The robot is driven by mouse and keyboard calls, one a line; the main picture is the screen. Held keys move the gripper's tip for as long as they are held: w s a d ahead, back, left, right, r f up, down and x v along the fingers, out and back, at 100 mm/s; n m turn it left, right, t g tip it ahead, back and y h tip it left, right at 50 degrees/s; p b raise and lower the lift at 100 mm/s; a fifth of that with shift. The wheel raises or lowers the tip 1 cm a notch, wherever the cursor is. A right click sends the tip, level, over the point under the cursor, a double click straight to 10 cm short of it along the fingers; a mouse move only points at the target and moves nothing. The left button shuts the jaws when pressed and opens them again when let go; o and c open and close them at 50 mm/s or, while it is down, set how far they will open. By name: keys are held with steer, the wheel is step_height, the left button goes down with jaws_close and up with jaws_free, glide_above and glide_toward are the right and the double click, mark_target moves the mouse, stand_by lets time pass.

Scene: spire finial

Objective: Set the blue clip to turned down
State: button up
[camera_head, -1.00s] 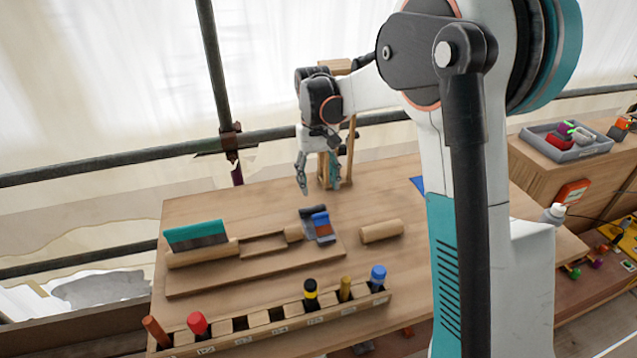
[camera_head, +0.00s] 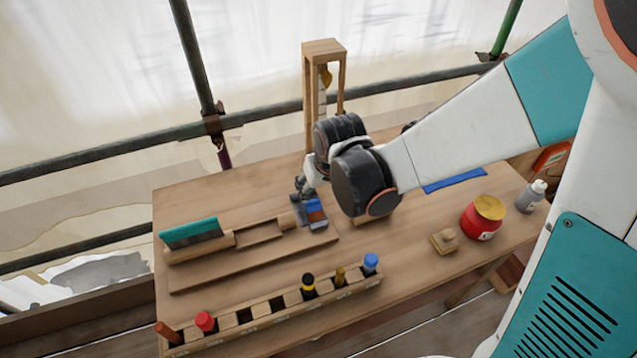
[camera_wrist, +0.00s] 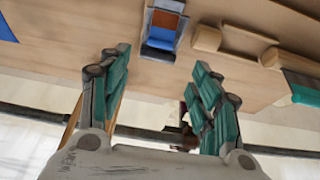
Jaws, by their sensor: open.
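The blue clip (camera_head: 316,210) is at the right end of a wooden holder on the bench, a small block with blue, orange and grey parts. It also shows in the wrist view (camera_wrist: 162,37) at the top centre, beyond my fingertips. I cannot tell clearly whether its flap is up or down. My gripper (camera_head: 304,190) is close behind the clip in the head view, partly hidden by my wrist. In the wrist view, its teal fingers (camera_wrist: 161,62) are wide apart with nothing between them, and the clip lies ahead of the gap.
A teal clip (camera_head: 190,233) stands at the holder's left end. A wooden rack (camera_head: 270,310) with coloured-top pegs runs along the front. A wooden tower (camera_head: 325,50) stands behind. A red jar (camera_head: 482,218), grey bottle (camera_head: 531,197) and small wooden block (camera_head: 444,241) are to the right.

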mark_target(312, 202)
steer(key=b+x, duration=0.7)
steer(key=x, duration=0.5)
steer(key=shift+w+f+b, duration=0.1)
steer(key=shift+f+b, duration=0.2)
steer(key=shift+b, duration=0.1)
steer(key=c, duration=1.1)
